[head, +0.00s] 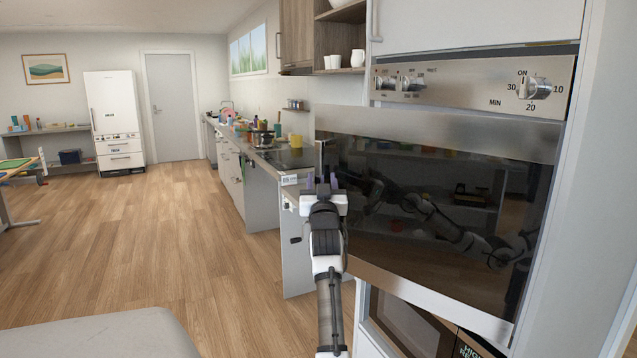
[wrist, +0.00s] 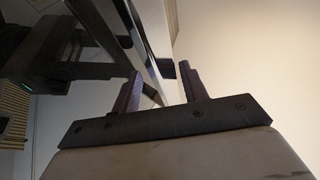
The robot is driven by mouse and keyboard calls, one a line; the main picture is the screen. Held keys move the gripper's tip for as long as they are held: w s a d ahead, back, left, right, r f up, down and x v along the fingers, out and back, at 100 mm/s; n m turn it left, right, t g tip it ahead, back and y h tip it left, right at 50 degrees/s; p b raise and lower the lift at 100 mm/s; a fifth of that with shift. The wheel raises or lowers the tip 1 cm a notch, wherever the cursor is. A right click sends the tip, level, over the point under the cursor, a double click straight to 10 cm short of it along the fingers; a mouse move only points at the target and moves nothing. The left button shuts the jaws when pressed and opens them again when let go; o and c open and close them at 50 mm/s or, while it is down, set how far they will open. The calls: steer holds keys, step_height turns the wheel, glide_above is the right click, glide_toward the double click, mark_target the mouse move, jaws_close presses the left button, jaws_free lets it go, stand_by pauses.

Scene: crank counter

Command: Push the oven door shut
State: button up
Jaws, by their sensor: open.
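The oven door (head: 440,210) is a dark glass panel with steel bands along its top and bottom, at the right of the head view. It stands partly open, its top leaning out from the oven front and its upper left corner sticking out past the cabinet side. My gripper (head: 322,183) is at the door's left edge, fingers pointing away from the camera. In the wrist view, my gripper (wrist: 160,85) is open with two dark fingers apart. The door's edge (wrist: 150,60) runs up ahead between them; I cannot tell whether they touch it.
A steel control panel (head: 470,82) with knobs is above the door. A second dark-fronted appliance (head: 400,325) is below. The kitchen counter (head: 262,165) with a pot runs behind my gripper. The wooden floor (head: 150,230) on the left is clear.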

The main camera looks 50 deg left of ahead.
steer(key=shift+s+a, duration=0.1)
steer(key=shift+s, duration=0.2)
steer(key=b+v, duration=0.4)
steer(key=v, duration=0.9)
steer(key=shift+d+f+b, duration=0.2)
steer(key=shift+d+b, duration=0.1)
steer(key=shift+d, duration=0.05)
steer(key=shift+r, duration=0.1)
stand_by(0.5)
